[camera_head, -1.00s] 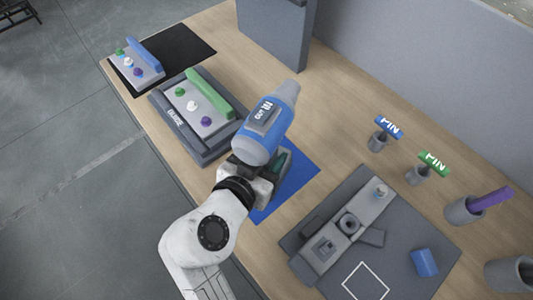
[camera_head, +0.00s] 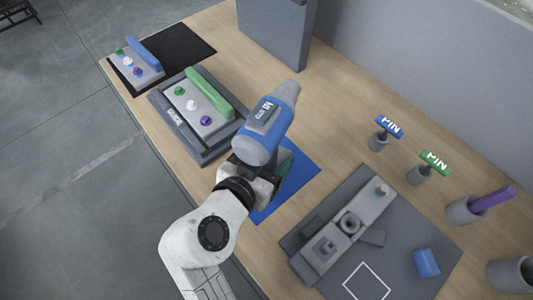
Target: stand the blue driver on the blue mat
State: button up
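The blue driver (camera_head: 262,138) has a blue body with a grey nose and a dark label plate. It lies tilted in the picture, nose toward the upper right, directly beyond my gripper (camera_head: 262,170). My gripper is at the driver's lower end, and its fingers are mostly hidden by the driver and the wrist. Whether they are closed on it cannot be made out for certain. The blue mat (camera_head: 297,182) lies on the table under and to the right of my gripper, partly covered. Whether the driver touches the mat is hidden.
A grey tray (camera_head: 170,133) holds a block with a green handle, left of the driver. A dark grey plate (camera_head: 402,254) with a fixture lies to the right. Blue and green PIN tags (camera_head: 389,127) stand in holders. A grey box (camera_head: 276,34) stands behind.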

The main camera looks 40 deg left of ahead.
jog(key=b+v, duration=0.1)
jog(key=v, duration=0.9)
jog(key=shift+s+r, duration=0.15)
jog(key=shift+s, duration=0.25)
jog(key=shift+d, duration=0.1)
